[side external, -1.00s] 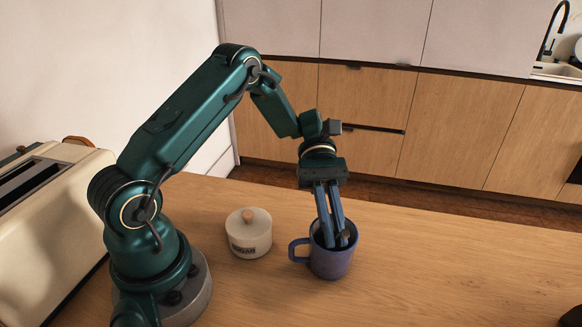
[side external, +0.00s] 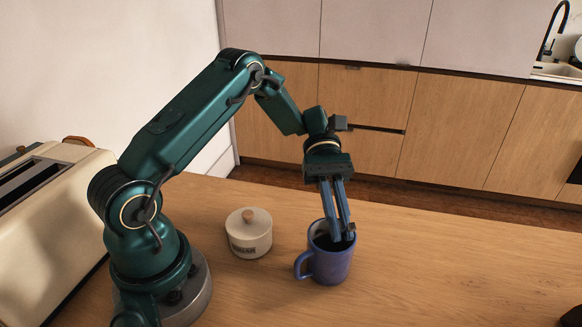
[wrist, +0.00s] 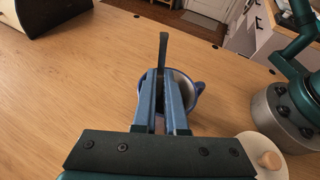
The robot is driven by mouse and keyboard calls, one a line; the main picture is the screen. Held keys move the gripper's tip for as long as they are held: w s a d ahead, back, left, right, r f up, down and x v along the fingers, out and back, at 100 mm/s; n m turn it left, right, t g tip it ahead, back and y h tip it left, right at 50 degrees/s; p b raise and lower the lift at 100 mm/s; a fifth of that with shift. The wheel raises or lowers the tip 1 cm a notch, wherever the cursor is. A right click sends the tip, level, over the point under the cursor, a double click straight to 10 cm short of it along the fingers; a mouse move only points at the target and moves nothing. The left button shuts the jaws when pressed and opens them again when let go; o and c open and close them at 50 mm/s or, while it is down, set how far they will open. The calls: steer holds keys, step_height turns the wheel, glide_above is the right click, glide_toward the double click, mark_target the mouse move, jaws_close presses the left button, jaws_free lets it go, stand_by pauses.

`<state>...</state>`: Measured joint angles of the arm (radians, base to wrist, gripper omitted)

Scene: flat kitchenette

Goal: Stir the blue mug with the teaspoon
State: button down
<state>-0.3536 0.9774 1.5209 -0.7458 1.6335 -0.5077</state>
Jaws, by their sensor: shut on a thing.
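The blue mug (side external: 330,266) stands on the wooden counter in the side view, looking slightly tilted, with its handle on the left. In the wrist view its rim and handle (wrist: 200,87) show behind my fingers. My gripper (side external: 343,238) points down with its fingertips at the mug's mouth, by the right side of the rim. It is shut on the teaspoon (wrist: 163,48), whose dark handle sticks out past the fingertips in the wrist view. The spoon's bowl is hidden, and whether the fingers touch the rim I cannot tell.
A white lidded sugar pot (side external: 249,238) stands left of the mug, close to its handle. A cream toaster (side external: 60,225) is at the far left.

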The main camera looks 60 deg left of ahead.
steer(key=shift+s+d+r, duration=0.15)
steer(key=shift+d+r, duration=0.45)
steer(key=shift+r, duration=0.8)
steer(key=shift+s+d+r, duration=0.2)
steer(key=shift+d+r, duration=0.35)
steer(key=shift+r, duration=0.9)
steer(key=shift+s+d+r, duration=0.15)
steer(key=shift+d+r, duration=0.45)
steer(key=shift+r, duration=0.8)
steer(key=shift+r, duration=2.5)
